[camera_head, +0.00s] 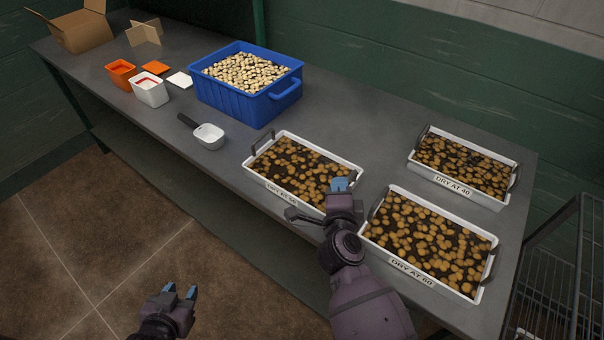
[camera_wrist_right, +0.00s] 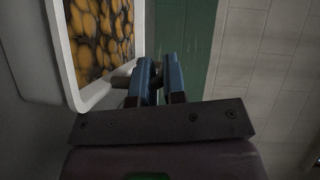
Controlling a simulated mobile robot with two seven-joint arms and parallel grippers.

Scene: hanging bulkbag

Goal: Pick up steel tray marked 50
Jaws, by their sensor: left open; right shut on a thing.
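The steel tray marked 50 (camera_head: 258,173) is a white-rimmed tray full of brown round pieces on the grey table, with its label on the front side. Its left handle stands up free. My right gripper (camera_head: 341,184) is at the tray's right end, shut on the dark handle there, which the gripper mostly hides. In the right wrist view the blue fingers (camera_wrist_right: 160,70) are beside the tray's white rim (camera_wrist_right: 98,98), with the dark handle (camera_wrist_right: 121,82) running into them. My left gripper (camera_head: 180,291) is open and empty, low over the floor in front of the table.
Trays marked 60 (camera_head: 478,293) and 40 (camera_head: 495,203) stand close on the right. A blue crate (camera_head: 233,100) is behind; a white scoop (camera_head: 209,136), small tubs (camera_head: 150,90) and a cardboard box (camera_head: 82,32) are left. A wire rack (camera_head: 551,290) stands at the right.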

